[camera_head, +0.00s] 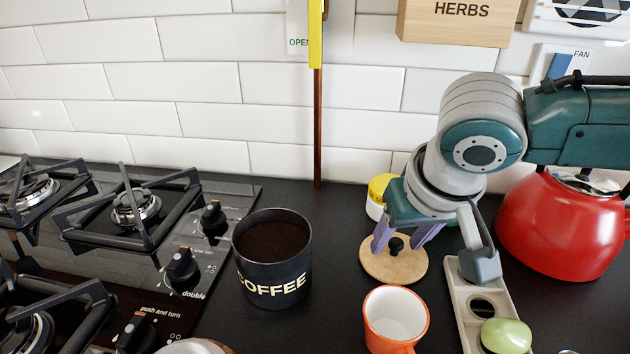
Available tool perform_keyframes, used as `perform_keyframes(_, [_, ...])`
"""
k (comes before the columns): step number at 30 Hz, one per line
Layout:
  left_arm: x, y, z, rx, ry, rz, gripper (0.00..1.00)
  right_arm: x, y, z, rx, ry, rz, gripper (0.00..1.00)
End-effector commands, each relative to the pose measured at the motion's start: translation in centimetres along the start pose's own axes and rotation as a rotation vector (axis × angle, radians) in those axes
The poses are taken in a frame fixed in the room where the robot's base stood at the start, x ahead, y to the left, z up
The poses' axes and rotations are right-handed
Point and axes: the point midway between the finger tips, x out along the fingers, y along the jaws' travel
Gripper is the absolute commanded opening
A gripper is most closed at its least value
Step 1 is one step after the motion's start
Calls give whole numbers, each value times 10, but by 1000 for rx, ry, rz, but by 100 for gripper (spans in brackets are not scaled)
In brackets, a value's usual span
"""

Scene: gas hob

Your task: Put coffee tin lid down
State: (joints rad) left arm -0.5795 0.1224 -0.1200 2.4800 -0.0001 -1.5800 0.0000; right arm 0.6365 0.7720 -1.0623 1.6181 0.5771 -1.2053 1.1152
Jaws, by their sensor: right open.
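The coffee tin (274,265) is black with white COFFEE lettering and stands on the dark counter next to the hob. Its top is open and brown coffee shows inside. The round wooden lid (388,270) with a black knob appears to lie flat on the counter, right of the tin. My right gripper (402,238) is open, with its purple fingers at either side of the knob. Whether a finger touches the knob cannot be told. My left gripper is out of view.
An orange cup (390,337) stands just in front of the lid. A yellow-topped jar (375,198) is behind it. The gas hob (155,215) fills the left.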

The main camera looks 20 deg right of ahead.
Motion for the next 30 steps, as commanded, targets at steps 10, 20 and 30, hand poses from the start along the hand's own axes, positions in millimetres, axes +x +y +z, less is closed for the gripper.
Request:
perform_keyframes(10, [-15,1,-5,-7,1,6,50,-36,0,-3,-1,1,-2,55])
perform_keyframes(20, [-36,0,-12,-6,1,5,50,-105,0,-2,1,1,-2,55])
perform_keyframes(30, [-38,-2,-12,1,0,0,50,-122,-34,30,-130,-19,-97,55])
